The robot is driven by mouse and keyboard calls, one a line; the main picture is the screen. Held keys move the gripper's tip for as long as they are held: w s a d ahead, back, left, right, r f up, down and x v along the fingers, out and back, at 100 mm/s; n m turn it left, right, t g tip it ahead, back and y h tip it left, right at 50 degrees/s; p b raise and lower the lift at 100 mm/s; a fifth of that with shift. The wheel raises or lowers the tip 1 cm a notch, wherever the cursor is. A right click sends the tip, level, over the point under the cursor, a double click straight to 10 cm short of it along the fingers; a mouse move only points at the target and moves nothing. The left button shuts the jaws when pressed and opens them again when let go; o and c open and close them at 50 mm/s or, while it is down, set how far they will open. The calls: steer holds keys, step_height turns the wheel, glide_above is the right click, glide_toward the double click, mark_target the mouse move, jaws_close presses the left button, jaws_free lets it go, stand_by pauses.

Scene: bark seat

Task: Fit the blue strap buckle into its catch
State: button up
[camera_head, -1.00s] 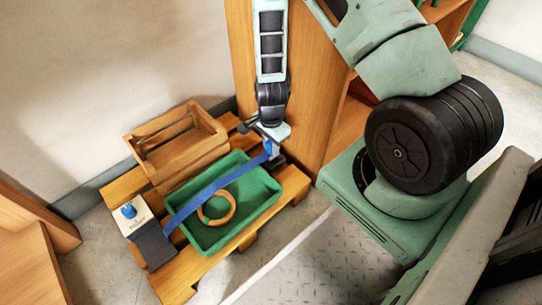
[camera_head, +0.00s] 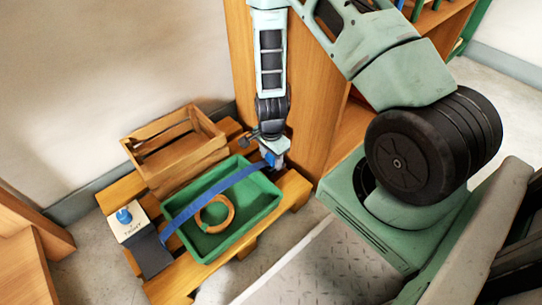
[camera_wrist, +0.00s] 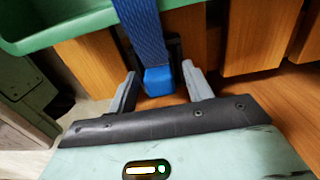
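The blue strap (camera_head: 213,196) runs in a low arch over the green tray (camera_head: 203,252) from the dark block on the left. Its blue buckle (camera_wrist: 158,80) is at the strap's right end, and the buckle also shows small in the head view (camera_head: 270,159). A black catch (camera_wrist: 175,50) shows behind and beside the buckle in the wrist view. I cannot tell how deep the buckle sits in it. My gripper (camera_wrist: 163,85) is open, with one finger on each side of the buckle and a visible gap to each. It reaches down at the tray's right end.
A wooden ring (camera_head: 214,214) lies in the tray. A wooden crate (camera_head: 174,147) stands behind it. A pale box with a blue knob (camera_head: 124,215) and a dark block (camera_head: 152,256) are at the left. All rest on a wooden pallet (camera_head: 262,229); a wooden cabinet stands close behind my gripper.

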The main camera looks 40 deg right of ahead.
step_height(320, 180, up, 13)
steer(key=p, duration=0.8)
steer(key=a+r+n+y, duration=0.1)
steer(key=a+r+n, duration=0.5)
steer(key=a+r, duration=0.35)
steer(key=s+a+r+n, duration=0.9)
steer(key=a+r+n, duration=0.3)
steer(key=r, duration=0.1)
steer(key=s+a+r+n, duration=0.1)
steer(key=s+r+n, duration=0.4)
steer(key=s+n, duration=0.2)
steer(key=shift+s+r, duration=0.3)
steer(key=shift+s, duration=0.6)
steer(key=shift+r, duration=0.15)
